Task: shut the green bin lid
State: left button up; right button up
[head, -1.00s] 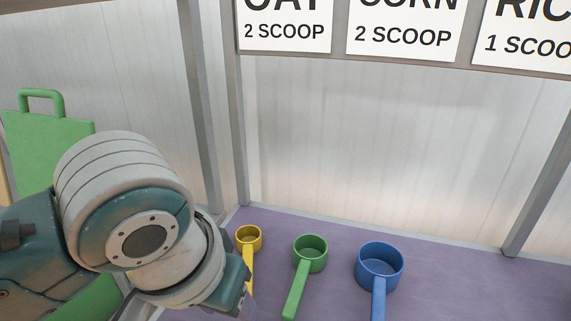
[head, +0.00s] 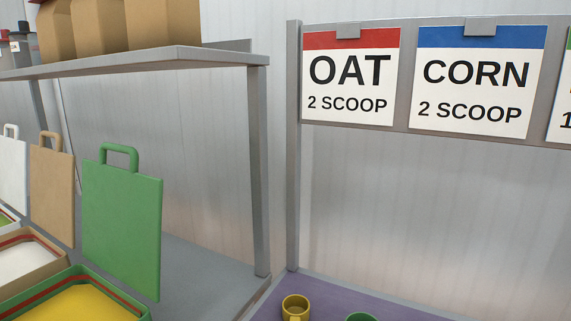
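The green bin lid (head: 122,222) stands upright, open, with its handle (head: 119,153) at the top, at the left of the head view. The green bin (head: 40,301) below it is cut off by the bottom edge. Its rim has a red stripe, and yellow contents (head: 80,304) show inside. Neither of my grippers is in view now, so their distance from the lid cannot be seen.
A tan lid (head: 52,190) and a white lid (head: 11,175) also stand open to the left. A grey shelf (head: 130,62) with brown bags (head: 85,28) hangs above. A yellow scoop (head: 295,306) and a green scoop (head: 361,317) are on the purple surface.

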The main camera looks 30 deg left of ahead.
aim_at(123, 209)
jog(key=u, duration=1.9)
